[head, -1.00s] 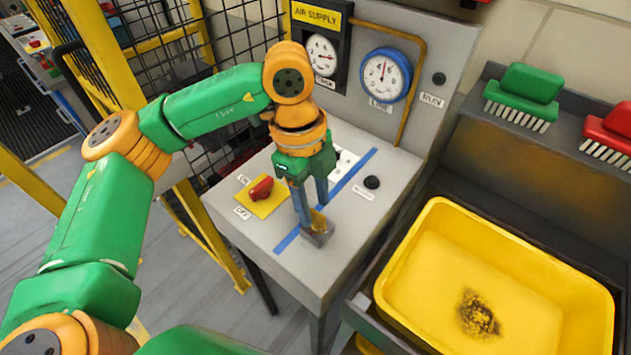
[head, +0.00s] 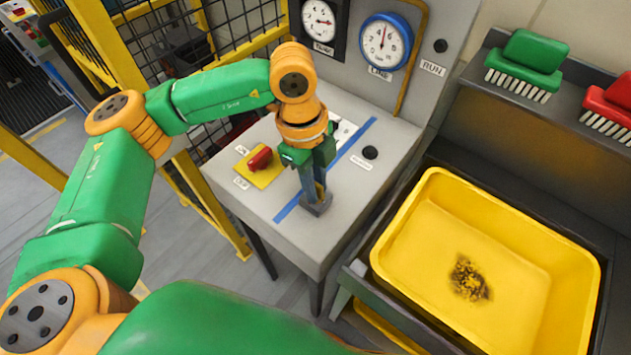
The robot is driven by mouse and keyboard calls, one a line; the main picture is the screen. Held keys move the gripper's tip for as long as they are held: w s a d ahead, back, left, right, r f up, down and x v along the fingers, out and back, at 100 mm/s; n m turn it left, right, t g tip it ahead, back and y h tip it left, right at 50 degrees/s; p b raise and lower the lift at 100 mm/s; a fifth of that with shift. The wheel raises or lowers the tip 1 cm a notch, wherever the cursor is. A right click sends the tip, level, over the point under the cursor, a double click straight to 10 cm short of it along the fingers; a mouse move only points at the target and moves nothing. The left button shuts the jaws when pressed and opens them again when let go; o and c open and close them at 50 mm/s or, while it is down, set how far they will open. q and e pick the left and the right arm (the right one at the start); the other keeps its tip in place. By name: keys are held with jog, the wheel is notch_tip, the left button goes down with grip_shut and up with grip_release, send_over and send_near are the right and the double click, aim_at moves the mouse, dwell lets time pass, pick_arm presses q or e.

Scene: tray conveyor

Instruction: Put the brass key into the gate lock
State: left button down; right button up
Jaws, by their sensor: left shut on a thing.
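My left gripper (head: 315,195) points down over the grey bench top, shut on the brass key. Only a small yellowish bit of the brass key (head: 320,189) shows between the blue-grey fingers. A small dark grey block, which looks like the gate lock (head: 318,209), sits on the bench right at the fingertips, beside the blue tape line. The fingers cover part of the block and its opening. I cannot tell whether the key is inside it or just above it. My right gripper is not in view.
A red switch on a yellow plate (head: 259,165) is left of the gripper. A black knob (head: 370,152) is to its right. Gauges, including a blue-rimmed one (head: 386,42), stand behind. A yellow bin (head: 408,216) and brushes (head: 527,62) are at right. A mesh fence is at left.

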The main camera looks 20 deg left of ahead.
aim_at(317, 184)
pick_arm(q)
jog(key=shift+r+p, duration=1.05)
jog(key=shift+r, duration=0.7)
notch_tip(317, 184, up, 4)
jog(key=p, duration=0.3)
jog(key=shift+r, duration=0.1)
